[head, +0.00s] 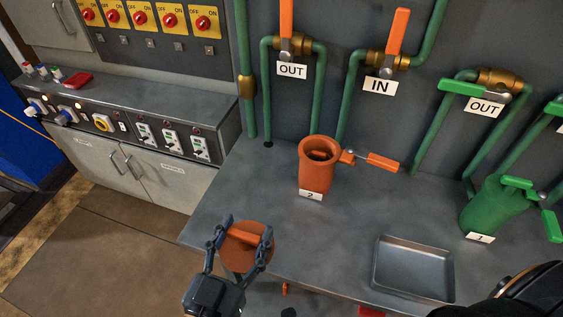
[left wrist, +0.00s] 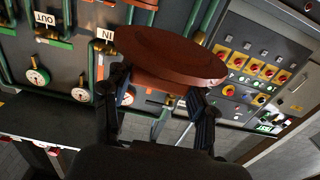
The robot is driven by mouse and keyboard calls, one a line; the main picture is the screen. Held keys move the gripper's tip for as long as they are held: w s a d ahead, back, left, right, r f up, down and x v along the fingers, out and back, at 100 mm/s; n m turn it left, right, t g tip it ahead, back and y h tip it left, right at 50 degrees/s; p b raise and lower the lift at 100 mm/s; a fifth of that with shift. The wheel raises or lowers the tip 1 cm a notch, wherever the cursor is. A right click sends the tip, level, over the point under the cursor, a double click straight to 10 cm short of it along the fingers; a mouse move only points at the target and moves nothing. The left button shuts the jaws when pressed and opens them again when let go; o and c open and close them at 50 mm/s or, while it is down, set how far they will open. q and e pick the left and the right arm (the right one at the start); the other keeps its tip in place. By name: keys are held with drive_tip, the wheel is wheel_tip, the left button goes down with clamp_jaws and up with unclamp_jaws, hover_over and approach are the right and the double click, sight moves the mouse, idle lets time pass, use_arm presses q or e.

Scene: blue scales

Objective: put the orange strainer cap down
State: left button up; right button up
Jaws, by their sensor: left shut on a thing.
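The orange strainer cap (head: 246,246) is a round disc with a bar handle across its top. My left gripper (head: 240,240) is shut on it, a finger on each side, at the front left edge of the grey table. The cap and the left gripper (left wrist: 155,105) also show in the left wrist view, where the cap (left wrist: 170,55) fills the upper middle. The orange strainer body (head: 316,165), labelled 2, stands open-topped on the table, apart from the cap. My right gripper is not in view; a dark part shows at the lower right of the head view.
A shallow metal tray (head: 413,270) lies empty at the table's front right. A green strainer (head: 493,205), labelled 1, stands at the right. Green pipes with valves rise along the back wall. The table (head: 235,190) is bare left of the orange strainer. A control console (head: 130,115) stands at the left.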

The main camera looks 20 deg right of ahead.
use_arm(q)
drive_tip(key=shift+w, duration=0.15)
drive_tip(key=w+f, duration=0.2)
drive_tip(key=w, duration=0.2)
drive_tip(key=w+a+f+b, duration=0.1)
drive_tip(key=w+f, duration=0.2)
drive_tip(key=w, duration=0.1)
drive_tip(key=w+f, duration=0.3)
drive_tip(key=w, duration=0.1)
drive_tip(key=shift+w+a+f, duration=0.1)
drive_tip(key=shift+a, duration=0.25)
drive_tip(key=shift+w+f+b, duration=0.35)
drive_tip(key=shift+w+f, duration=0.05)
drive_tip(key=shift+f, duration=0.05)
drive_tip(key=f, duration=0.1)
drive_tip(key=f+b, duration=0.1)
drive_tip(key=f, duration=0.1)
drive_tip(key=shift+w+a+f, duration=0.1)
drive_tip(key=shift+w+f, duration=0.1)
drive_tip(key=shift+w, duration=0.15)
drive_tip(key=shift+f, duration=0.25)
drive_tip(key=shift+b, duration=0.3)
